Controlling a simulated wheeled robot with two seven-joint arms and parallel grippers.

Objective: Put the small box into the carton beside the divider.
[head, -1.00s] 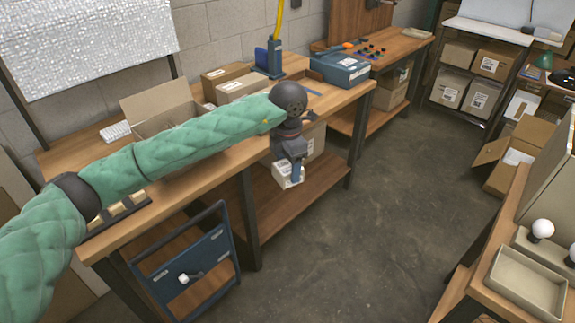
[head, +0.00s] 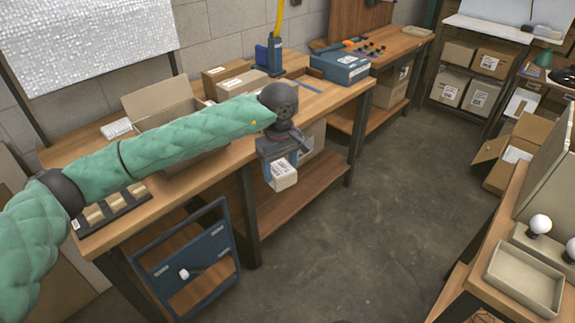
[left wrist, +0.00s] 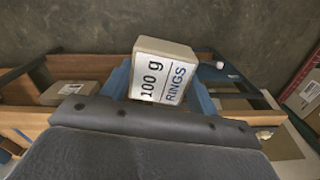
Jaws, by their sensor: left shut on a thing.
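The small box (head: 284,175) is pale with a printed label. In the left wrist view the box (left wrist: 163,72) reads "100 g RINGS". My left gripper (head: 281,170) is shut on it, with blue fingers on its two sides, and holds it in the air just off the workbench's front edge. The open carton (head: 152,98) stands on the workbench to the left, behind my left arm. My arm covers the carton's lower front, and I cannot make out the divider inside. My right gripper is not in view.
Closed boxes (head: 243,84) stand right of the carton on the workbench (head: 207,180). A black rack (head: 124,203) holding small boxes is at the bench's near left. A blue toolbox (head: 340,68) is farther back. A blue cart frame (head: 190,262) stands below the bench front.

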